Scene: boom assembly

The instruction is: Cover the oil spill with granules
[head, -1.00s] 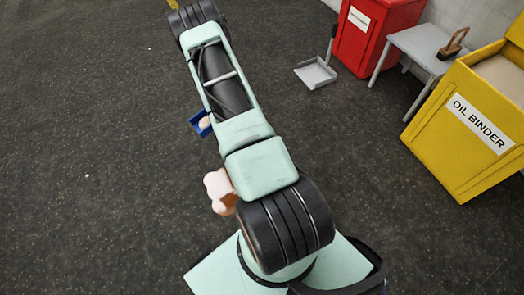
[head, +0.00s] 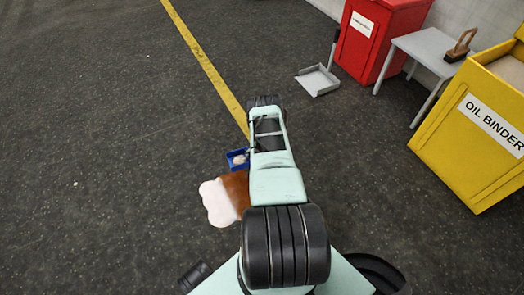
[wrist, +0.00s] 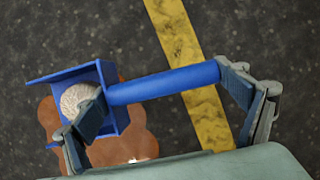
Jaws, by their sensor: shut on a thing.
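The oil spill (head: 238,188) is a brown patch on the dark floor. A pale layer of granules (head: 214,203) lies over its left part in the head view. The wrist view shows brown spill (wrist: 130,148) below and around the scoop. My gripper (wrist: 164,90) is shut on the blue scoop (wrist: 165,83), with fingers at both ends of its handle. The scoop holds a pale heap of granules (wrist: 78,98). In the head view the scoop (head: 236,162) shows just beyond the spill, left of my arm. My arm hides the gripper there.
A yellow bin labelled OIL BINDER (head: 465,150), with pale granules (head: 510,72) inside, stands at the right. A grey table (head: 430,48) with a brown object (head: 460,45), a red bin (head: 375,35) and a dustpan (head: 318,80) stand behind. The left floor is clear.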

